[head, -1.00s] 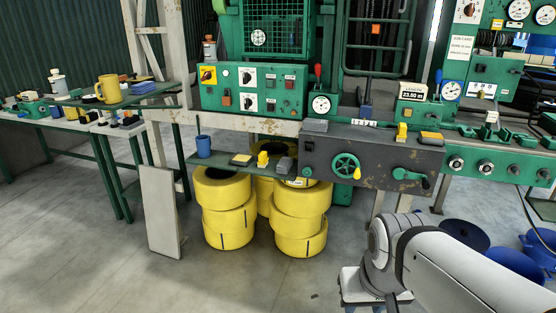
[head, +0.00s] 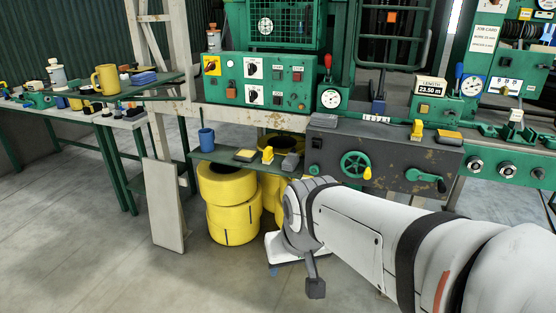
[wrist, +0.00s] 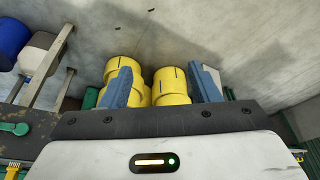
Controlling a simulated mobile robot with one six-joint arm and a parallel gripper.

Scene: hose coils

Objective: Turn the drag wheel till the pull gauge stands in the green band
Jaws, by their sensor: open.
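The drag wheel looks to be the green spoked handwheel (head: 355,165) with a yellow knob, on the scratched grey panel (head: 325,160) in the head view. A round white gauge (head: 331,99) stands above that panel beside a red lever. I cannot tell which dial is the pull gauge, nor read its needle or a green band. My gripper shows its two blue fingers apart in the wrist view (wrist: 160,88), empty, pointing down toward the floor and coils. In the head view my arm is low in front of the bench, below and left of the wheel, and mostly hides the gripper.
Yellow hose coils (head: 228,185) stand stacked under a small shelf (head: 215,155) with a blue cup (head: 206,138). A green crank (head: 425,177) sits right of the wheel. A pale board (head: 163,205) leans at the left. The floor at the left front is clear.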

